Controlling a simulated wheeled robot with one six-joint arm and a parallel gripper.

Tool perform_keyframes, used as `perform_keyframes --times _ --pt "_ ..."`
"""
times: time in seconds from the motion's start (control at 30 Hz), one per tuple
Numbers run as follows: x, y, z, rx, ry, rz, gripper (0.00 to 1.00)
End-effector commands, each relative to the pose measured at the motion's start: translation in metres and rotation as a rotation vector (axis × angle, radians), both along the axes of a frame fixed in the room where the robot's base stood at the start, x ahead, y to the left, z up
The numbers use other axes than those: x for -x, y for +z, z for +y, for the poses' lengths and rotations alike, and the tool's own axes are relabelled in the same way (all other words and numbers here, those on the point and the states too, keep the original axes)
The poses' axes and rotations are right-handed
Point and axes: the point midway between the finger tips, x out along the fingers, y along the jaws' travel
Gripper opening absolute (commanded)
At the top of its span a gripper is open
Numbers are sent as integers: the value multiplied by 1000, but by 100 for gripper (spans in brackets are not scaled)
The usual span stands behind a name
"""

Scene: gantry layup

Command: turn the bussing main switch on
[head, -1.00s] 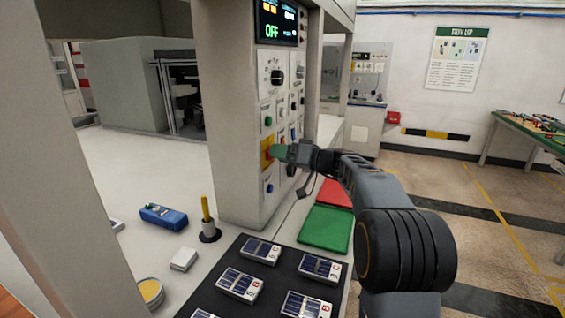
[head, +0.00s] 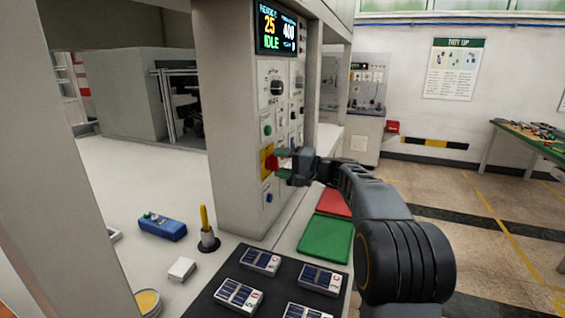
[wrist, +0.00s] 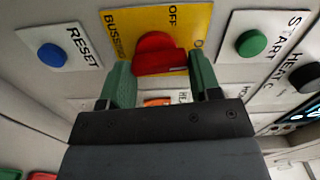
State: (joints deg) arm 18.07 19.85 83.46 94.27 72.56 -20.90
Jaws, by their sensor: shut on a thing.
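The bussing main switch is a red knob (wrist: 160,54) on a yellow plate (wrist: 182,20) marked OFF; part of the other marking is cut off or covered. In the head view the red knob (head: 271,163) shows on the panel's front. My gripper (head: 285,166) reaches it from the right. In the wrist view the green fingers of my gripper (wrist: 160,76) sit on both sides of the knob's bar, shut on it. The panel display (head: 277,27) is lit and reads 25, IDLE and 400.
A blue RESET button (wrist: 53,57) and a green START button (wrist: 251,43) flank the plate. Below the panel are green (head: 325,240) and red (head: 334,203) mats and a black tray (head: 222,279) of cells. A yellow-handled tool (head: 205,219) stands on the bench.

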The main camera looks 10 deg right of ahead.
Motion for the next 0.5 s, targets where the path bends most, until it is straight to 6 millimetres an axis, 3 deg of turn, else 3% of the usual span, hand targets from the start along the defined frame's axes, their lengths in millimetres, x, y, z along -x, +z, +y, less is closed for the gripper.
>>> perform_keyframes --times 0.5 --pt "0 -2 1 -79 4 113 34"
